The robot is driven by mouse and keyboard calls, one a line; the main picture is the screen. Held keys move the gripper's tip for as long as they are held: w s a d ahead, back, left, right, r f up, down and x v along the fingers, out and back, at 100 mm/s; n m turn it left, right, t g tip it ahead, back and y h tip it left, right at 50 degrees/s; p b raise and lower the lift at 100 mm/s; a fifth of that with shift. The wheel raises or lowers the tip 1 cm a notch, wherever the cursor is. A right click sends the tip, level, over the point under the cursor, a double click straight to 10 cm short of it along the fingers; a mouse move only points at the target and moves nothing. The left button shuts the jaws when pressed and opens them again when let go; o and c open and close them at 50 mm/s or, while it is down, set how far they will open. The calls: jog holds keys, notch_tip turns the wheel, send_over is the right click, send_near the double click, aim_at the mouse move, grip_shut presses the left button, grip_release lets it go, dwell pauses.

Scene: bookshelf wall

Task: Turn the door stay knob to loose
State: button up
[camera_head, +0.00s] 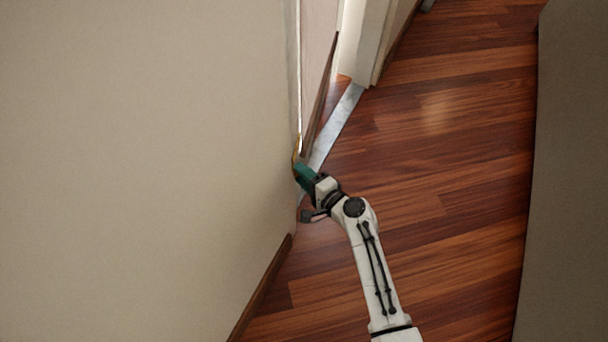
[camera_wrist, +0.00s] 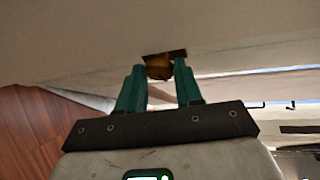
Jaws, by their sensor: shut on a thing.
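The door stay knob (camera_wrist: 159,71) is a small brass-coloured piece on a dark brown plate, seen in the wrist view at the top middle. My gripper (camera_wrist: 160,75) has two green fingers, one on each side of the knob, and is shut on it. The fingers hide the knob's sides, and I cannot tell which way it is turned. In the head view my gripper (camera_head: 298,172) reaches the edge of the beige wall beside the doorway. A thin brass strip (camera_head: 297,148) shows just above the fingertips there.
A large beige wall (camera_head: 140,150) fills the left. A door edge and white frame (camera_head: 366,45) stand at the top middle. A pale threshold strip (camera_head: 336,125) crosses the doorway. Wooden floor (camera_head: 450,150) is clear to the right, up to a grey-brown surface (camera_head: 570,180).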

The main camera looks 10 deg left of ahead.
jog(key=n+b, duration=0.1)
jog(key=b, duration=0.2)
jog(key=n+t+b, duration=0.1)
jog(key=b, duration=0.2)
jog(key=shift+s+f, duration=0.1)
jog(key=shift+f, duration=0.2)
jog(key=o, duration=1)
jog(key=shift+r, duration=0.1)
jog(key=p+v, duration=0.2)
jog(key=v, duration=0.8)
jog(key=shift+s+d, duration=0.3)
